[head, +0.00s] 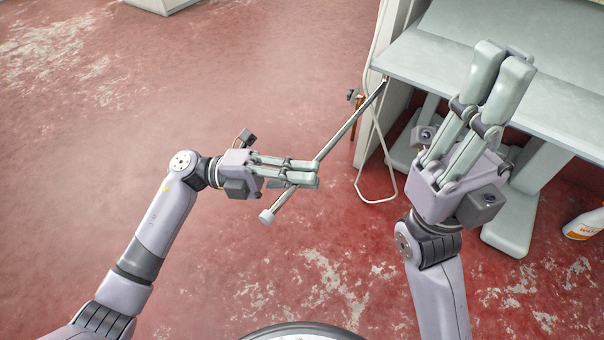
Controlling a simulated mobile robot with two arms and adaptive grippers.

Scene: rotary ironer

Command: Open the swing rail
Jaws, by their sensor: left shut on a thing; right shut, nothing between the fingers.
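The swing rail (346,127) is a thin metal bar with a pale end cap (267,216). It runs from the edge of the ironer's table (425,77) down and left, out over the floor. My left gripper (317,175) is shut on the rail, between its middle and the capped end. The fingers cover a short stretch of the bar. My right gripper (505,68) is shut and empty, raised in front of the table, with its fingers pointing up and away. It hides part of the table.
A pale cord (392,190) hangs in a loop beside the ironer's leg, right of the rail. The red floor (190,90) left of the rail is clear.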

